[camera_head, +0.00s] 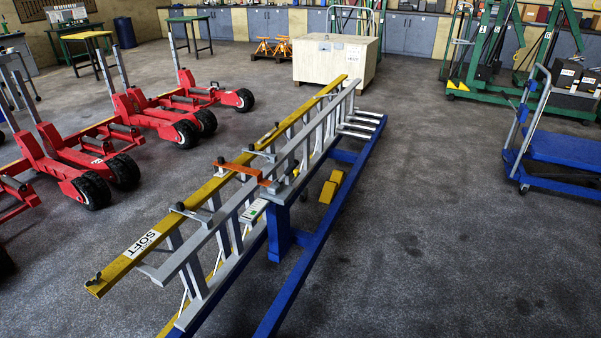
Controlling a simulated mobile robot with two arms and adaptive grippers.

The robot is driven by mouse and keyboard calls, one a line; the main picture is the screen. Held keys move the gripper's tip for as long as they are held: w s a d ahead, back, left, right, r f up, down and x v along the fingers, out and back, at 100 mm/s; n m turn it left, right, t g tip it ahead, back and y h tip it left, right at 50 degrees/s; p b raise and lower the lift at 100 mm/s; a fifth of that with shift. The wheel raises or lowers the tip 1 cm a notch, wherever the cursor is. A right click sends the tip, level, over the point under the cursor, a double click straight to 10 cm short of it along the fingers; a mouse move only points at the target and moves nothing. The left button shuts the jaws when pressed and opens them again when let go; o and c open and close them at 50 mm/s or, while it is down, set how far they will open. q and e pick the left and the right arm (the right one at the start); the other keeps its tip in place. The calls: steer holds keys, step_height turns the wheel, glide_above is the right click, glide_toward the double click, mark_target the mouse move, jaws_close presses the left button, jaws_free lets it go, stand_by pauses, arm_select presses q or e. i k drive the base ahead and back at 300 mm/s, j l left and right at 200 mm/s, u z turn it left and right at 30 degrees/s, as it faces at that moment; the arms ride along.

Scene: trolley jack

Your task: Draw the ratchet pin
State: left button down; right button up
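Neither of my grippers shows in the head view. I cannot pick out a ratchet pin for certain. Several red wheeled jacks (155,112) with black tyres and grey upright bars stand on the floor at the left. In the middle, a long grey ladder-like frame (200,262) rests on a blue stand (281,232). A yellow beam (183,214) marked SOFT runs along it. An orange bar (240,171) crosses the beam and frame near the middle. Small dark knobs and grey clamp pieces sit along the beam, too small to tell apart.
A pale crate (336,60) stands behind the frame's far end. A blue platform cart (560,152) is at the right. Green lifting frames (490,45) stand at the back right. Two small orange stands (273,48) are at the back. The dark floor at the front right is clear.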

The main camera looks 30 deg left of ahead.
mark_target(295, 172)
steer(key=i+u, duration=0.1)
steer(key=i, duration=0.35)
steer(key=i+l+u, duration=0.1)
steer(key=i, duration=0.35)
steer(key=i+l+u, duration=0.1)
steer(key=i, duration=0.35)
steer(key=i+j, duration=0.55)
steer(key=j+u, duration=0.05)
steer(key=j, duration=0.05)
